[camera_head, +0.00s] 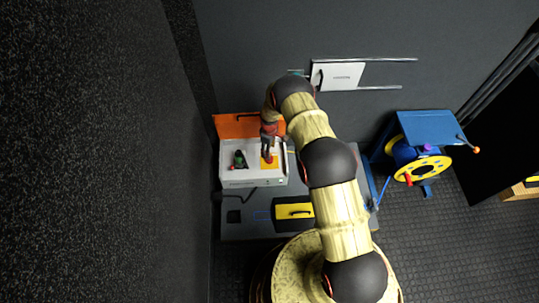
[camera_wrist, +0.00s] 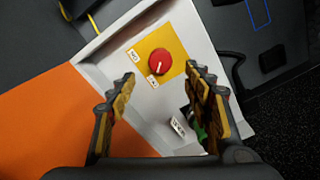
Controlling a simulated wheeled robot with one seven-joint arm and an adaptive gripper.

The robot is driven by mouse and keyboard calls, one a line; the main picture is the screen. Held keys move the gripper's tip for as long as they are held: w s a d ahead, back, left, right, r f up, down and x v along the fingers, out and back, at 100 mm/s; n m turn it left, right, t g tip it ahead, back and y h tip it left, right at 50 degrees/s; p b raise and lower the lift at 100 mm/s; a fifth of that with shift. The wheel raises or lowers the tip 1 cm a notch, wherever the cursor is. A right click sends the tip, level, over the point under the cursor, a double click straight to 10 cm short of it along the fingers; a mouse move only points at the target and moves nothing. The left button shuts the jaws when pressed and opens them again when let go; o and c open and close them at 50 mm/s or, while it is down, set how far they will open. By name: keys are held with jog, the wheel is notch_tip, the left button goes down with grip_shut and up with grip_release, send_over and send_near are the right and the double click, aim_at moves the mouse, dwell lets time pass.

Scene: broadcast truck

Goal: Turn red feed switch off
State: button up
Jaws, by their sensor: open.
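The red feed switch (camera_wrist: 169,55) is a round red knob on a yellow plate (camera_wrist: 145,48) in a white box (camera_wrist: 205,40). Its short white pointer line slants toward the lower of two small white labels (camera_wrist: 153,82); their lettering is too small to read surely. My gripper (camera_wrist: 162,77) is open, its fingers on either side of the knob in the picture, with nothing between them. In the head view my gripper (camera_head: 269,150) points down over the yellow plate (camera_head: 270,163) and hides most of the knob. I cannot tell whether it touches.
A green control (camera_head: 239,160) sits left of the yellow plate, partly behind a finger in the wrist view. The box's orange lid (camera_head: 235,126) stands open at the back. A yellow case (camera_head: 293,212) lies in front, and a blue reel stand (camera_head: 430,128) is at right.

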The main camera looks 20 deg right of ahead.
jog(key=shift+r, duration=1.75)
jog(key=s+r+m+g, duration=0.2)
jog(key=s+m+g, duration=0.15)
jog(key=s, duration=0.65)
jog(key=s+r+m+t+p, duration=0.15)
jog(key=s+r, duration=0.35)
jog(key=r, duration=1.2)
jog(key=s+r+m+p, duration=0.1)
jog(key=s+r+m, duration=0.3)
jog(key=r, duration=1.3)
jog(key=s+r+t+p, duration=0.1)
jog(key=s+r+t, duration=0.1)
jog(key=s+r, duration=0.4)
jog(key=s+r+t+p, duration=0.2)
jog(key=s+r, duration=0.5)
jog(key=r, duration=0.8)
jog(key=s+r+t+p, duration=0.1)
jog(key=s+r+t, duration=0.2)
jog(key=s+r, duration=0.3)
notch_tip(320, 180, up, 5)
jog(key=shift+s+r+m+t+p, duration=0.1)
jog(key=shift+s+m+t+p, duration=0.2)
